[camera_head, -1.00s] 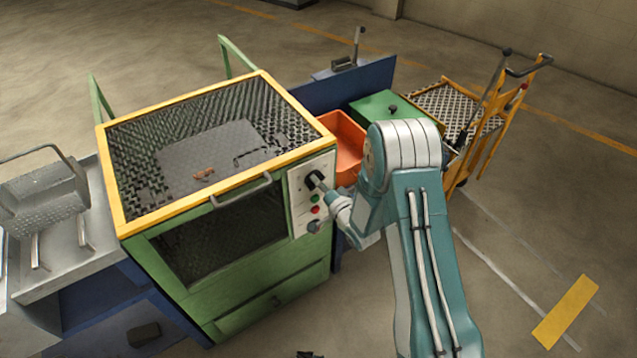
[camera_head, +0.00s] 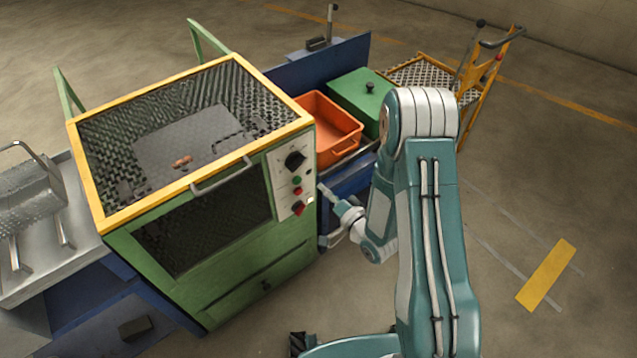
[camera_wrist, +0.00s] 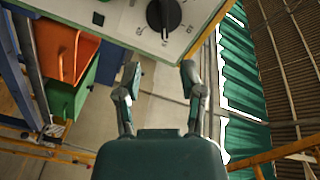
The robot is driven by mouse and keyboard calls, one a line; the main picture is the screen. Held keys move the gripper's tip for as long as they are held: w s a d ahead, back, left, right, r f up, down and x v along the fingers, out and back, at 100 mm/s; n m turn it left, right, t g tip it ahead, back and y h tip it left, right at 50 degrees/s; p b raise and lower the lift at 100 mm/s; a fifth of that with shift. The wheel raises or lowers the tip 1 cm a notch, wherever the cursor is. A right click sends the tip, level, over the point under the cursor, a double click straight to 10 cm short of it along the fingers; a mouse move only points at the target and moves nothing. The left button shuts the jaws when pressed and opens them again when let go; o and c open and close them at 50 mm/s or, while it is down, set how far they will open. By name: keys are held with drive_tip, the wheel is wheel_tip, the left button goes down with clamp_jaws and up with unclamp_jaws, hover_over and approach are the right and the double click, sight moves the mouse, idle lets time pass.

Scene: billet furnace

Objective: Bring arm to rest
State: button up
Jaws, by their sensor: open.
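My gripper (camera_wrist: 159,80) is open and empty in the wrist view, its two fingers spread with a clear gap between them. In the head view my gripper (camera_head: 322,193) is small and partly hidden by its own wrist, just right of the furnace's control panel and apart from it. The green furnace (camera_head: 215,260) with a yellow top frame stands left of my arm. Its white panel (camera_head: 284,207) carries a black knob (camera_head: 294,160), small coloured buttons and a lower red switch (camera_head: 298,207). The black knob (camera_wrist: 163,14) also shows at the top of the wrist view.
An orange bin (camera_head: 328,128) and a green lidded box (camera_head: 352,97) stand on a blue bench behind my arm. A yellow cart (camera_head: 487,75) is farther back. A metal basket (camera_head: 30,195) sits at the left. The floor at right is open, with a yellow mark (camera_head: 546,275).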

idle(0.5)
drive_tip(key=d+r+n+g+h, duration=0.2)
drive_tip(key=d+r+h, duration=0.2)
drive_tip(key=r, duration=0.5)
drive_tip(key=d+r+n+g+h, duration=0.1)
drive_tip(key=d+r+h, duration=0.35)
drive_tip(key=r, duration=0.35)
drive_tip(key=s+r+n+g, duration=0.1)
drive_tip(key=s+r+g, duration=0.2)
drive_tip(key=s, duration=0.9)
drive_tip(key=s+d+r+n+g+h, duration=0.1)
drive_tip(key=s+r+g, duration=0.2)
drive_tip(key=s+r, duration=0.4)
drive_tip(key=s, duration=0.5)
drive_tip(key=shift+s+r, duration=0.25)
drive_tip(key=shift+r, duration=0.15)
drive_tip(key=shift+h, duration=0.25)
